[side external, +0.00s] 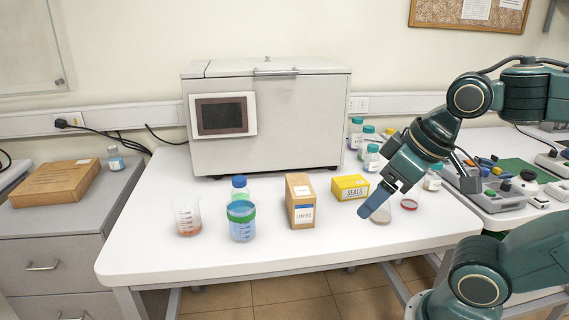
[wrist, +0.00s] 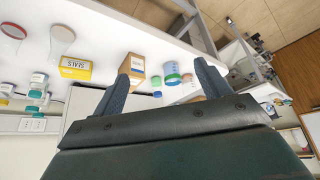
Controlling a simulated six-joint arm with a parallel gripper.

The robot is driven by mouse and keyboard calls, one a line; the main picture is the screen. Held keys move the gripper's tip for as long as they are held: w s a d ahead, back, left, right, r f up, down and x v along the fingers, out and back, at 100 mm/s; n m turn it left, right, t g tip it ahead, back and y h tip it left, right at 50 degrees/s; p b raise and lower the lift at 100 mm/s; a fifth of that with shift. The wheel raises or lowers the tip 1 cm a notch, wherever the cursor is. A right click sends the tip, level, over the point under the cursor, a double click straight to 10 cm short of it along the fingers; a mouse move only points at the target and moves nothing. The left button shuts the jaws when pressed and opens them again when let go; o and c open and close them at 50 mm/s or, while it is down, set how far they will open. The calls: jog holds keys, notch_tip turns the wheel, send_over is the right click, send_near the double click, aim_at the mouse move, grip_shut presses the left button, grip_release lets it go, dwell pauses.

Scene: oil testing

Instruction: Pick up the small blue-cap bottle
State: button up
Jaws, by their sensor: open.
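The small blue-cap bottle (side external: 239,188) stands on the white table in front of the grey machine. In the side view its lower part is hidden behind a blue-filled beaker with a green band (side external: 242,222). In the wrist view the bottle (wrist: 157,88) shows small between my fingers, well beyond them, beside the banded beaker (wrist: 172,78). My gripper (side external: 372,208) is open and empty, above the table's right part, to the right of the bottle and apart from it. Its two fingers (wrist: 162,66) show spread in the wrist view.
A clear beaker (side external: 187,217) stands left of the bottle. A brown carton (side external: 300,202) and a yellow SEALS box (side external: 350,187) stand between bottle and gripper. Several capped bottles (side external: 371,158) stand behind the gripper. Another blue-cap bottle (side external: 115,159) is on the left cabinet. The front table strip is clear.

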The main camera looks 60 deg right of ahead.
jog(key=shift+r, duration=0.1)
jog(key=w+r+n+g, duration=0.1)
jog(key=w+r+n, duration=0.4)
jog(key=w, duration=0.5)
jog(key=n+g, duration=0.5)
jog(key=n, duration=0.7)
send_over(238, 179)
notch_tip(238, 179, down, 8)
jog(key=shift+w+f, duration=0.1)
jog(key=shift+f, duration=0.1)
jog(key=shift+f, duration=4.3)
